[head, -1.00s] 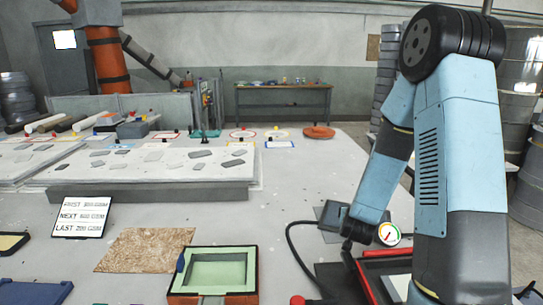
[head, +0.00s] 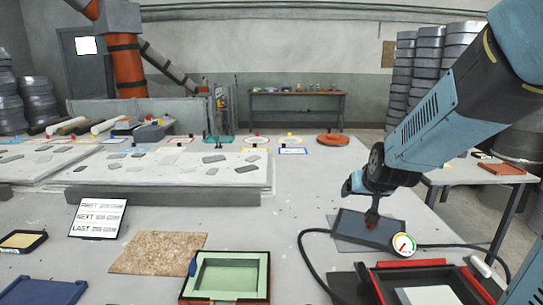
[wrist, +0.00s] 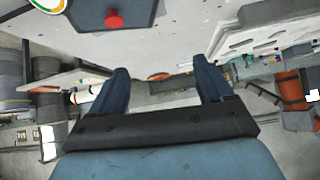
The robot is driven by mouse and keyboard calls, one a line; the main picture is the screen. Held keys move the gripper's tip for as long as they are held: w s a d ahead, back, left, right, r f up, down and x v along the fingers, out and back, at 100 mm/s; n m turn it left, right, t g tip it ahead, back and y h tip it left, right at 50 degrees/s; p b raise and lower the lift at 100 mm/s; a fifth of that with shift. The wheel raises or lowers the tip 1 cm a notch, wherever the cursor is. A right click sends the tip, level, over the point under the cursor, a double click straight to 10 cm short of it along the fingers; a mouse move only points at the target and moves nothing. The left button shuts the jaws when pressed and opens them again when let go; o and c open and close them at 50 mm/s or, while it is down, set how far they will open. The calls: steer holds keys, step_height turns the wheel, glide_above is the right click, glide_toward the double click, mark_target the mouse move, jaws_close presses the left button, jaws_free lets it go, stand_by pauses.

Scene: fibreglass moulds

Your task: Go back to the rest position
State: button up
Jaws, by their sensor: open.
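My gripper (wrist: 164,84) shows in the wrist view with its two blue fingers wide apart and nothing between them. In the head view my arm reaches in from the upper right, and a blue part at its end (head: 354,184) hangs above the right side of the table. The fingers cannot be made out clearly there. Below it lie a dark block with a red knob (head: 370,226) and a round gauge (head: 403,245). In the wrist view the red knob (wrist: 114,19) and part of the gauge (wrist: 50,3) show at the top left, apart from the fingers.
A black hose (head: 304,262) curls beside the block. A red-edged tray (head: 375,287) is at front right. The grey tabletop's middle is clear.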

steer(key=s+r+g, duration=0.1)
steer(key=s+r, duration=0.2)
steer(key=s, duration=0.4)
steer(key=s+r+g, duration=0.1)
steer(key=s+r, duration=0.1)
steer(key=s, duration=0.5)
steer(key=s+r+n+g, duration=0.1)
steer(key=s+r, duration=0.2)
steer(key=s, duration=0.4)
steer(key=shift+a+r, duration=0.2)
steer(key=shift+r, duration=0.1)
